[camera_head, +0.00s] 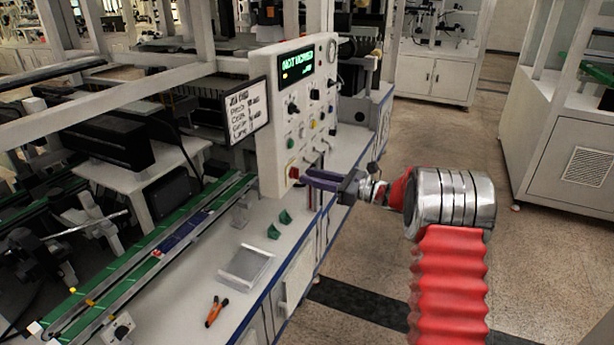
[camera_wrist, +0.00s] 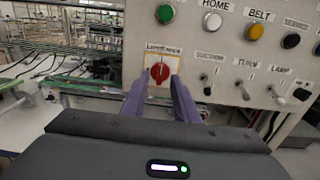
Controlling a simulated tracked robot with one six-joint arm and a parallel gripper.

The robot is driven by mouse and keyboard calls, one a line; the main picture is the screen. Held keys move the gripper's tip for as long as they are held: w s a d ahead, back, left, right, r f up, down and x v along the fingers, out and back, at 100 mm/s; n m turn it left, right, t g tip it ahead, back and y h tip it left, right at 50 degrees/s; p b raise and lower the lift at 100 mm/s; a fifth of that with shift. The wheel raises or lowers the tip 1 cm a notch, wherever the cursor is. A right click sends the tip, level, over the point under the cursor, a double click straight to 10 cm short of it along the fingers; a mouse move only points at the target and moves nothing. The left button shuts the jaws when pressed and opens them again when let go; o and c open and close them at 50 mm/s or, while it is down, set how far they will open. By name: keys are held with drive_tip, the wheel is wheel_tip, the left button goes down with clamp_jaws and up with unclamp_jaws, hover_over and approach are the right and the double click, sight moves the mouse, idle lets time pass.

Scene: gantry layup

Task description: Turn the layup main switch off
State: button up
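The layup main switch (camera_wrist: 160,73) is a red rotary knob on a pale, yellowish plate low on the left of the control panel. The label above it is partly legible. Its handle looks roughly upright. In the head view the red knob (camera_head: 293,172) shows at the panel's lower left. My gripper (camera_wrist: 161,77) points at the panel with its two purple fingers apart, one on each side of the knob. I cannot tell whether the fingertips touch it. In the head view my gripper (camera_head: 306,177) is right at the panel face.
A green button (camera_wrist: 165,13) sits above the switch. Toggle switches (camera_wrist: 242,88) and a yellow button (camera_wrist: 257,31) lie to its right. A sign (camera_head: 246,111) hangs left of the panel. Below are a conveyor (camera_head: 150,255), a clear tray (camera_head: 246,265) and orange-handled pliers (camera_head: 215,311).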

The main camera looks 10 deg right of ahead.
sight(295, 173)
drive_tip(key=shift+x, duration=1.35)
drive_tip(key=shift+c, duration=0.2)
clamp_jaws()
